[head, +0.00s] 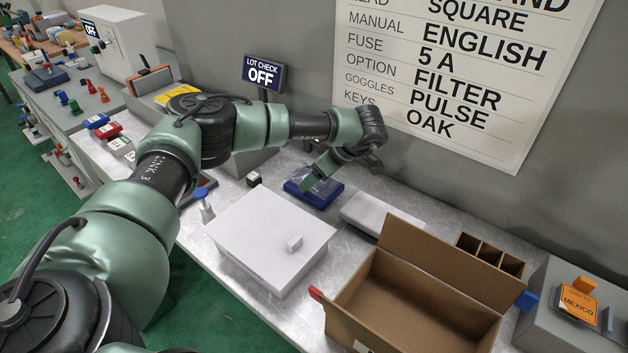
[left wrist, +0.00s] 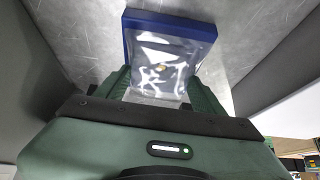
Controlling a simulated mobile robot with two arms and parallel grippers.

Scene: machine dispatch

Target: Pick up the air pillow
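A clear, shiny plastic pouch, which looks like the air pillow (left wrist: 160,62), lies at the blue tray (left wrist: 128,32) in the left wrist view. The blue tray also shows in the head view (head: 327,199), on the metal bench, where the pillow is hard to make out. My left gripper (left wrist: 161,88) reaches down over the tray's near part, also seen in the head view (head: 316,182). Its green fingers stand wide apart, one on each side of the pouch's near part. Firm contact with the pouch does not show. My right gripper is not in view.
A white lidded box (head: 265,232) stands in front of the tray. An open cardboard box (head: 392,310) is at the right front, with a flat white block (head: 376,212) behind it. The lot check sign (head: 264,73) stands behind my left arm, near the wall.

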